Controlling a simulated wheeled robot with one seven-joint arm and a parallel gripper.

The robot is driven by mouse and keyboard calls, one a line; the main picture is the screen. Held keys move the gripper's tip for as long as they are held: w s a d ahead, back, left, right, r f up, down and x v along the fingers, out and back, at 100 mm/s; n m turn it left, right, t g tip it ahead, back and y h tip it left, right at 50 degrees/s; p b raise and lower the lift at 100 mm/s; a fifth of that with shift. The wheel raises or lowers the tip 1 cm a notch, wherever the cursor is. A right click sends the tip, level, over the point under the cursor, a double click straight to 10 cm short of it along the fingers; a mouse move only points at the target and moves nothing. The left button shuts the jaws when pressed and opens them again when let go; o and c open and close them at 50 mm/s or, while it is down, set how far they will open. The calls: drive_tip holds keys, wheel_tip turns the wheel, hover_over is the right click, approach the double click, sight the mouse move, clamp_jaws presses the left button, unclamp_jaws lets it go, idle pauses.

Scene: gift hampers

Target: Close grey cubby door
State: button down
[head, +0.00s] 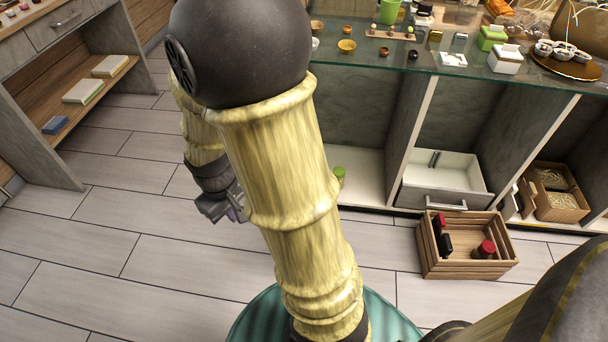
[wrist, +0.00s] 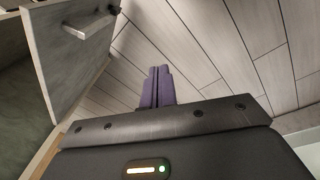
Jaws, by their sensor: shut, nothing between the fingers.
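The grey cubby door (wrist: 70,62) stands open at the upper left of the wrist view, with a metal bar handle (wrist: 92,22) on its face. In the head view I cannot make the door out; my arm covers much of the cubby's left side. My gripper (wrist: 157,88) is shut and empty, its purple fingers together over the floor, to the right of the door and apart from it in the picture. In the head view my gripper (head: 232,212) hangs low, left of the open cubby (head: 362,178), partly behind my arm.
A glass-topped counter (head: 390,62) with small goods runs along the back right. A grey drawer (head: 455,190) is pulled out below it. A wooden crate (head: 465,262) with bottles stands on the floor before it. The tiled floor (head: 130,215) at left is clear.

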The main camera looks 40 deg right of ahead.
drive_tip(key=w+d+n+g+h+p, duration=0.2)
drive_tip(key=d+n+p, duration=0.3)
drive_tip(key=p, duration=0.4)
drive_tip(key=w+d+f+n+g+h+p, duration=0.1)
drive_tip(key=w+d+n+g+h+p, duration=0.2)
drive_tip(key=d+p, duration=0.4)
drive_tip(key=w+n+h+p, duration=0.1)
drive_tip(key=n+h+p, duration=0.1)
drive_tip(key=p, duration=0.1)
drive_tip(key=shift+f, duration=0.25)
drive_tip(key=s+d+r+x, duration=0.1)
drive_tip(key=r+x, duration=0.1)
drive_tip(key=x, duration=1)
drive_tip(key=shift+s+d+f, duration=0.2)
drive_tip(key=shift+d, duration=0.4)
drive_tip(key=shift+w, duration=0.1)
